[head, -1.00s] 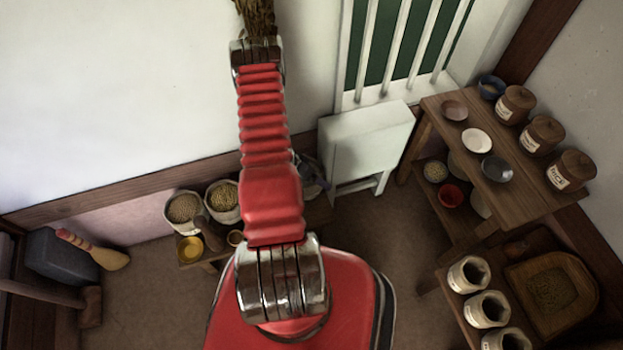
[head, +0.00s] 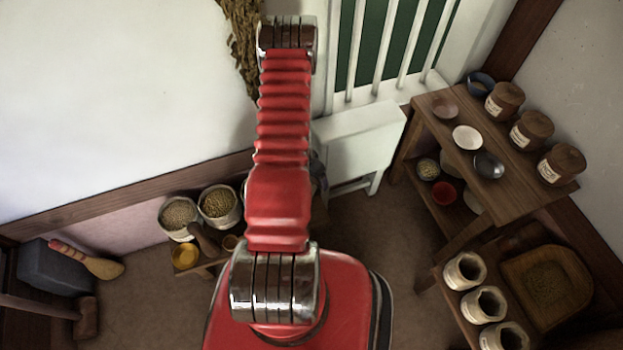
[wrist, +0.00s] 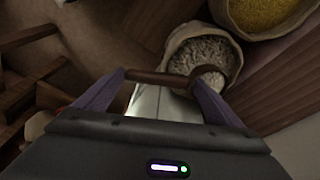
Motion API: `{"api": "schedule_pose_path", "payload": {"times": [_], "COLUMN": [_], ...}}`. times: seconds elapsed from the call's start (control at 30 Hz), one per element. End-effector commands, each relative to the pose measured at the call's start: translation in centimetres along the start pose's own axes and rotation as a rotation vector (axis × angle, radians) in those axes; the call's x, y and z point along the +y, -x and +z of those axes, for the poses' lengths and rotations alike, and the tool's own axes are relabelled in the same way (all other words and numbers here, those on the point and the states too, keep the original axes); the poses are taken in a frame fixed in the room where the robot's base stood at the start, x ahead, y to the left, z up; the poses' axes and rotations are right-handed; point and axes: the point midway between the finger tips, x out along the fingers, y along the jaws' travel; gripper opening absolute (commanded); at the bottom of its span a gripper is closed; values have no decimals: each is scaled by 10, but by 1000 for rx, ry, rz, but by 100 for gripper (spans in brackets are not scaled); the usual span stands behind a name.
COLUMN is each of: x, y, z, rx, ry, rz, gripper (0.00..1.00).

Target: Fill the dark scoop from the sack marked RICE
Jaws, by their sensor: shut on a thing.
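My gripper (wrist: 165,90) is shut on a dark brown handle (wrist: 160,77) that lies crosswise between its fingers; I take it for the dark scoop. At its right end, by the right finger, a round bowl (wrist: 212,80) shows pale grain inside. The bowl is over or against the near rim of an open sack (wrist: 176,60) of pale greyish grain; I cannot tell whether it touches. No mark on this sack can be read. In the head view my arm hides the gripper.
A sack of yellow grain (wrist: 232,22) adjoins the pale one. At right are shelves (head: 515,210) with lidded jars (head: 531,131) and several open sacks (head: 465,270).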

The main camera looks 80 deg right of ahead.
Motion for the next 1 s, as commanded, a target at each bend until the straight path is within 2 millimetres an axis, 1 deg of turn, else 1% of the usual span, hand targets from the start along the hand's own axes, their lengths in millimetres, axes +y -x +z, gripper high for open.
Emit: {"api": "schedule_pose_path", "payload": {"times": [0.5, 1.0], "x": [2, 2], "y": [25, 28], "z": [-6, -6], "rx": [-33, -37], "ry": [-7, -6], "rz": [-31, -37], "gripper": [64, 64]}}
